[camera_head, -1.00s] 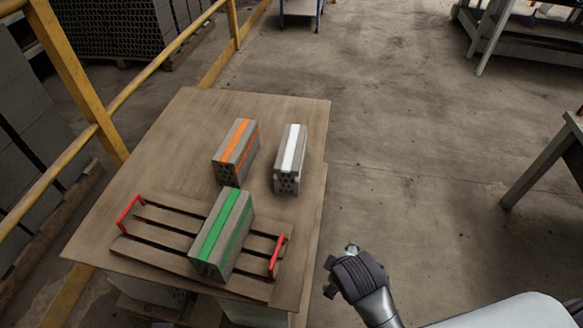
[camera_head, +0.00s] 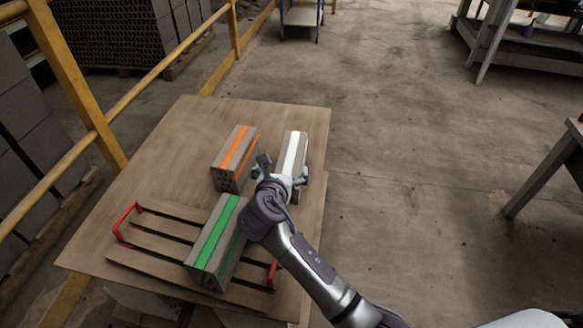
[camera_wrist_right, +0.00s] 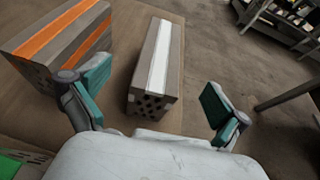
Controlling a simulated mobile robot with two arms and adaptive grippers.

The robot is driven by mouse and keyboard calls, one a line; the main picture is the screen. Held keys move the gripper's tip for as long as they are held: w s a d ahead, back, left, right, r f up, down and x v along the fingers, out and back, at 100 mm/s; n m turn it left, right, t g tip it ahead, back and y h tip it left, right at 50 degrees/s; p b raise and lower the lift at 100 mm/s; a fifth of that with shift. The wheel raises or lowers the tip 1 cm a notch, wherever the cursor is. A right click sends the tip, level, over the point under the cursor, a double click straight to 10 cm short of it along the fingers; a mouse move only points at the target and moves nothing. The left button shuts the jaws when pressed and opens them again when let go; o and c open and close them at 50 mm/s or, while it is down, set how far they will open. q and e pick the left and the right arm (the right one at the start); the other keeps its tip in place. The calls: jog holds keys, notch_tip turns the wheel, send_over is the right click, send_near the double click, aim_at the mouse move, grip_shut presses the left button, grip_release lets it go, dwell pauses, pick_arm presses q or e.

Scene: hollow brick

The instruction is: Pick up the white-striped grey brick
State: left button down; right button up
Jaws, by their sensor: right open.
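The white-striped grey brick (camera_head: 293,150) lies on the wooden table top, right of the orange-striped brick. My right gripper (camera_head: 283,172) is over its near end, which it partly hides in the head view. In the right wrist view the white-striped brick (camera_wrist_right: 156,68) lies ahead, between and beyond the fingertips. The right gripper (camera_wrist_right: 154,96) is open there, with a teal-padded finger on each side and nothing between the pads that I can see held. My left gripper is not in view.
The orange-striped brick (camera_head: 235,158) stands close to the left finger; it also shows in the wrist view (camera_wrist_right: 62,45). The green-striped brick (camera_head: 216,240) sits on a slatted tray with red handles (camera_head: 127,212), beside my right wrist. A yellow railing (camera_head: 160,85) runs along the left.

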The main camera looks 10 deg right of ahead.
aim_at(291, 154)
jog(key=b+x, duration=0.1)
jog(key=x, duration=0.4)
jog(key=shift+w+d+f, duration=0.15)
jog(key=shift+w+f, duration=0.1)
jog(key=shift+w, duration=0.05)
jog(key=shift+w+d+f+b, duration=0.2)
jog(key=shift+w+f+b, duration=0.1)
jog(key=shift+w+b, duration=0.2)
jog(key=shift+w+d+f+b, duration=0.4)
jog(key=shift+w+f+b, duration=0.25)
jog(key=shift+w, duration=0.05)
jog(key=shift+b+x, duration=0.4)
jog(key=shift+x, duration=0.65)
jog(key=shift+w+d, duration=0.15)
jog(key=shift+w, duration=0.1)
pick_arm(q)
jog(key=v, duration=0.8)
jog(key=shift+w+r+t, duration=0.2)
jog(key=shift+t, duration=0.1)
jog(key=shift+a, duration=0.15)
pick_arm(e)
jog(key=shift+c, duration=0.3)
jog(key=c, duration=1.6)
jog(key=shift+r, duration=0.2)
jog(key=shift+c, duration=1)
